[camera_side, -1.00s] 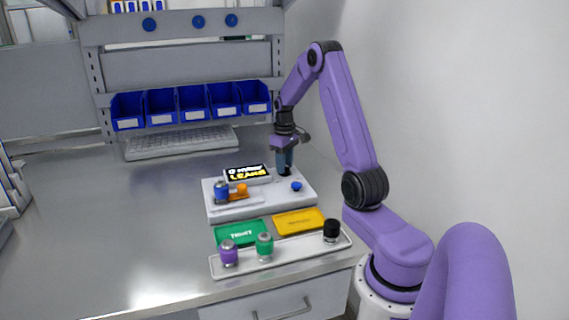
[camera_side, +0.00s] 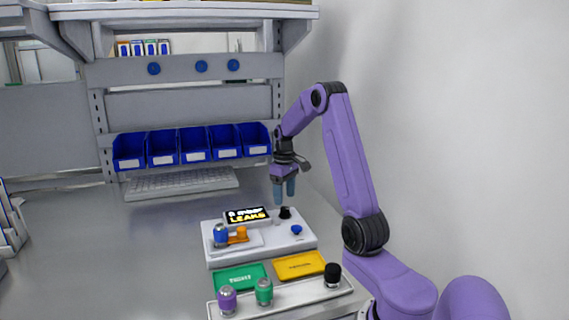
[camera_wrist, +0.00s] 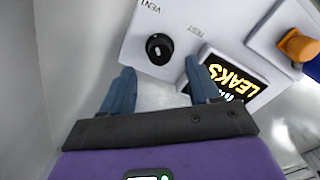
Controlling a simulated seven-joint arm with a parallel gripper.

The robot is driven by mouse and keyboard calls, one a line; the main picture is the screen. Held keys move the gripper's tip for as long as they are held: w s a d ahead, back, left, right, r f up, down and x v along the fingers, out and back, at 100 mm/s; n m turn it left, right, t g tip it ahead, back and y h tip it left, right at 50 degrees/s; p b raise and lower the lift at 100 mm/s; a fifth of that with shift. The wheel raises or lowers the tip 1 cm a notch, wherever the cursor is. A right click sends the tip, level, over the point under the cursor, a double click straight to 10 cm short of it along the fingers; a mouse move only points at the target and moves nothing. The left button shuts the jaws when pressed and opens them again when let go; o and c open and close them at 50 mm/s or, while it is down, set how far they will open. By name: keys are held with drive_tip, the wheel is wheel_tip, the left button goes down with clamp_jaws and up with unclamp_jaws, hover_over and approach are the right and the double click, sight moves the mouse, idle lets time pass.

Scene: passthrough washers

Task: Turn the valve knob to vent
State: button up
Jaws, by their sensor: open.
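The black valve knob (camera_side: 285,212) stands at the back right of a white test box (camera_side: 300,243). In the wrist view the knob (camera_wrist: 159,48) is round with a small white mark, near printed VENT and TEST labels. I cannot tell for sure which label the mark points at. My gripper (camera_side: 284,197) is just above the knob, fingers down and apart. In the wrist view my gripper (camera_wrist: 157,76) shows two blue fingers with nothing between them; the knob lies beyond the tips, clear of both.
The box's display (camera_side: 247,216) reads LEAKS. A blue-capped part (camera_side: 221,236), an orange piece (camera_side: 238,236) and a blue button (camera_side: 297,230) are on the box. Green (camera_side: 240,278) and yellow (camera_side: 299,265) pads and a tray (camera_side: 290,297) of washers-like capped parts lie in front.

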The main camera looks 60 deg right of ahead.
sight(285, 208)
wheel_tip(285, 208, up, 13)
idle(0.3)
idle(0.4)
drive_tip(key=w+a+f+n, duration=0.2)
drive_tip(key=a+n, duration=0.2)
drive_tip(key=a, duration=1.6)
drive_tip(key=s+a+f+n, duration=0.1)
drive_tip(key=s+a+n, duration=0.1)
drive_tip(key=s+a, duration=0.3)
drive_tip(key=s+a+f+n, duration=0.1)
drive_tip(key=s+a+n, duration=0.15)
drive_tip(key=a, duration=0.55)
drive_tip(key=s+a+f+n, duration=0.2)
drive_tip(key=s, duration=0.7)
drive_tip(key=s+a+f+n, duration=0.3)
drive_tip(key=s, duration=0.7)
drive_tip(key=shift+s+n, duration=0.15)
drive_tip(key=shift+n, duration=0.2)
